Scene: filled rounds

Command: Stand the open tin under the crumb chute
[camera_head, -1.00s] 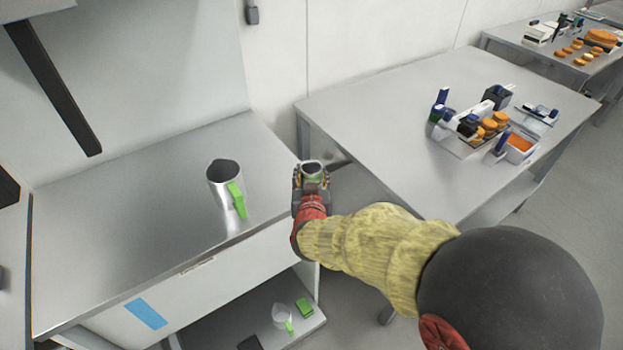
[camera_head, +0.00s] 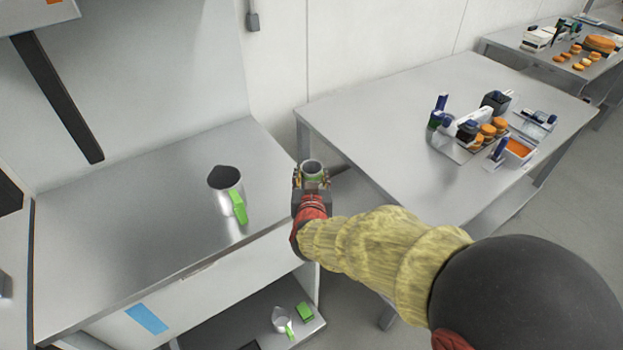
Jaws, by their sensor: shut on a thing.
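A dark sloping bar (camera_head: 60,90), which looks like the crumb chute, hangs from a grey housing at the upper left. Its lower end is above the left counter (camera_head: 120,220), well to the left of my gripper. The counter below it is bare. The inside of the tin is too small to make out.
A metal jug with a green handle (camera_head: 227,190) stands on the counter between my gripper and the dark bar. A smaller jug (camera_head: 281,320) and a green block (camera_head: 304,311) are on the shelf below. The middle table (camera_head: 400,130) holds clustered items at its right.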

